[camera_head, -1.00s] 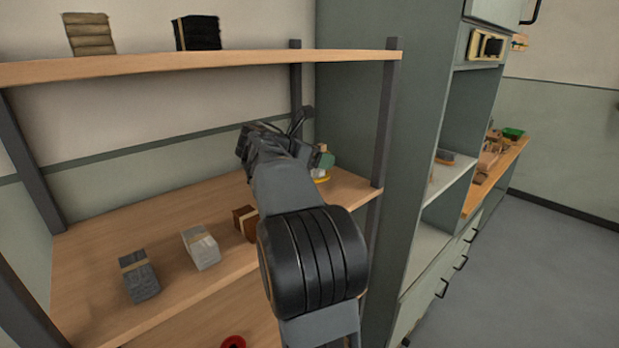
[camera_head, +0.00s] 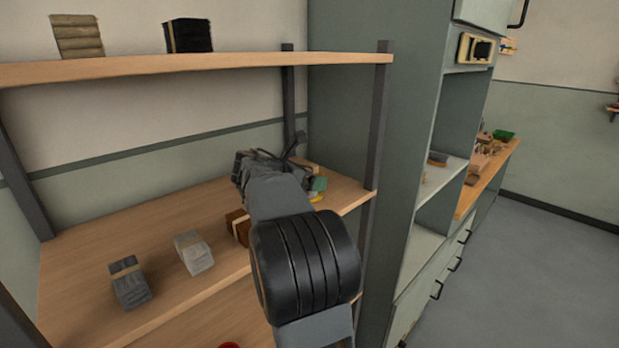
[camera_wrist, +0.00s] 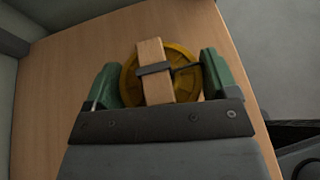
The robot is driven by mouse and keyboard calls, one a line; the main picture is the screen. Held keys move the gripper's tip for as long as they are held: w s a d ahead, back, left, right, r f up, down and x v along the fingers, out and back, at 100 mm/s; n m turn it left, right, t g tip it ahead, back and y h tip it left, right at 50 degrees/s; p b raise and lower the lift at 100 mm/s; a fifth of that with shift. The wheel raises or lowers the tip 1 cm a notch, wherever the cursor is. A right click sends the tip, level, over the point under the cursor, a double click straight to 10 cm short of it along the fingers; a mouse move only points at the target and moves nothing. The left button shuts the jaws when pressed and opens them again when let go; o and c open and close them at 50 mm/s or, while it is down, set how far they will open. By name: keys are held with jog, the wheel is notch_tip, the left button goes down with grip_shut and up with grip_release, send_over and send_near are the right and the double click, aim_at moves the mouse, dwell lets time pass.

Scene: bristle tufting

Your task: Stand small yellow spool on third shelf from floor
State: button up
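The small yellow spool shows in the wrist view as a yellow round disc (camera_wrist: 190,88) between the two green fingertips. A tan wooden block (camera_wrist: 154,70) with a dark band lies across the disc in that view; I cannot tell whether it is part of the spool. My gripper (camera_wrist: 162,80) appears shut on the spool, with a fingertip against each side. In the head view my gripper (camera_head: 300,180) is over the right end of the middle visible shelf (camera_head: 165,223). A little yellow of the spool (camera_head: 316,197) shows below the green fingertip. Contact with the shelf cannot be told.
A grey bundle (camera_head: 130,283), a pale grey block (camera_head: 193,252) and a brown block (camera_head: 238,226) stand on the same shelf to the left. An upper shelf (camera_head: 120,70) runs above. A dark post (camera_head: 376,125) and a green cabinet (camera_head: 410,120) are to the right.

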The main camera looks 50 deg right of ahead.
jog(key=o, duration=0.3)
jog(key=shift+o, duration=0.2)
jog(key=shift+a+r, duration=0.1)
jog(key=shift+r, duration=0.1)
jog(key=v, duration=1.2)
